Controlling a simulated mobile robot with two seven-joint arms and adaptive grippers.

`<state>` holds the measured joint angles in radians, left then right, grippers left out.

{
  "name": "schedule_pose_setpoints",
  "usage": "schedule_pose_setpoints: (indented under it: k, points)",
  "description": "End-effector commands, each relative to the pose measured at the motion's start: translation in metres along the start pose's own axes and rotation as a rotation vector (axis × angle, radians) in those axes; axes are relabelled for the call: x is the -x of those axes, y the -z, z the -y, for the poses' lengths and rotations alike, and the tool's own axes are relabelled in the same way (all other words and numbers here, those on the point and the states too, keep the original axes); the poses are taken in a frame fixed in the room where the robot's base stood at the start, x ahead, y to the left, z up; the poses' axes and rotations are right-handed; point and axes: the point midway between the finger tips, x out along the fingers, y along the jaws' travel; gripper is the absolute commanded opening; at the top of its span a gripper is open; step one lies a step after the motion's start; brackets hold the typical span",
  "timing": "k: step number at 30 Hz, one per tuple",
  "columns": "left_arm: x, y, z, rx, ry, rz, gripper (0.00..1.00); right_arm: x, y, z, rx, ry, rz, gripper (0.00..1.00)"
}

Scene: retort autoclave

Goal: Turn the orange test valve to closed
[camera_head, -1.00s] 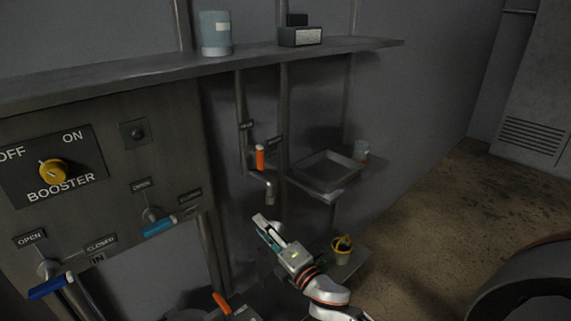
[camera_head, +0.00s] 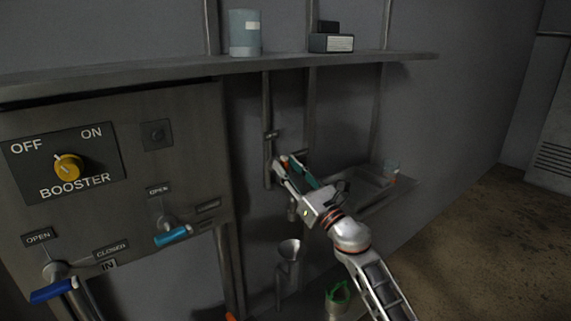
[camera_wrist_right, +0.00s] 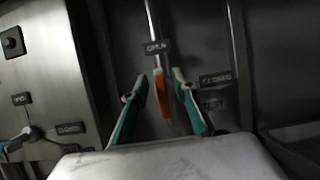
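The orange test valve handle (camera_wrist_right: 161,95) shows in the right wrist view, roughly upright just below its OPEN label (camera_wrist_right: 157,47). The CLOSED label (camera_wrist_right: 216,78) is to its right. My right gripper (camera_wrist_right: 160,88) is open, with one teal-padded finger on each side of the handle; I cannot tell whether either touches it. My left gripper is not in view.
The panel at left carries a yellow booster knob (camera_head: 68,167), a cyan-handled valve (camera_head: 172,236) and a blue-handled valve (camera_head: 52,291). A shelf (camera_head: 190,66) runs above my gripper. A small tray (camera_head: 372,207) is right of it, and a funnel (camera_head: 289,248) stands below.

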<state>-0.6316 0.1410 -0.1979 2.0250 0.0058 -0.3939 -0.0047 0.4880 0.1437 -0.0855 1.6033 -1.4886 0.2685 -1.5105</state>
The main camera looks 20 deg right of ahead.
Motion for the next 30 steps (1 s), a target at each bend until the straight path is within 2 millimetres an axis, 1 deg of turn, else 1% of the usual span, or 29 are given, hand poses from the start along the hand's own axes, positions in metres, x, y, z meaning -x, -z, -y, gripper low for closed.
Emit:
schedule_pose_setpoints:
  k: [1, 3, 6, 14, 15, 18, 30]
  points:
    - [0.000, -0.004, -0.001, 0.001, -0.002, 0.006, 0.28, -0.006, 0.000, 0.000, -0.001, 0.001, 0.001, 0.28]
    - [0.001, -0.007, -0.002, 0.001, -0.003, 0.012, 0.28, -0.012, 0.001, 0.000, -0.001, 0.001, 0.000, 0.28]
    - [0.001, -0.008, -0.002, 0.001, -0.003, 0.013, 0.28, -0.017, 0.001, 0.000, 0.000, 0.001, -0.001, 0.28]
    - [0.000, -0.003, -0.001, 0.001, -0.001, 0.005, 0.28, -0.018, 0.001, 0.000, -0.001, 0.001, -0.001, 0.28]
    - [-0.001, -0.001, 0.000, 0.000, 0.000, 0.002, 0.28, -0.018, 0.001, 0.000, -0.001, 0.001, -0.001, 0.23]
    - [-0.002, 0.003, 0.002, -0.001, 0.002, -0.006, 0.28, -0.018, 0.001, 0.000, -0.002, 0.001, -0.001, 0.00]
    - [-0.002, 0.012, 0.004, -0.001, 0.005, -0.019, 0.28, -0.018, 0.000, 0.000, -0.034, 0.012, -0.001, 0.00]
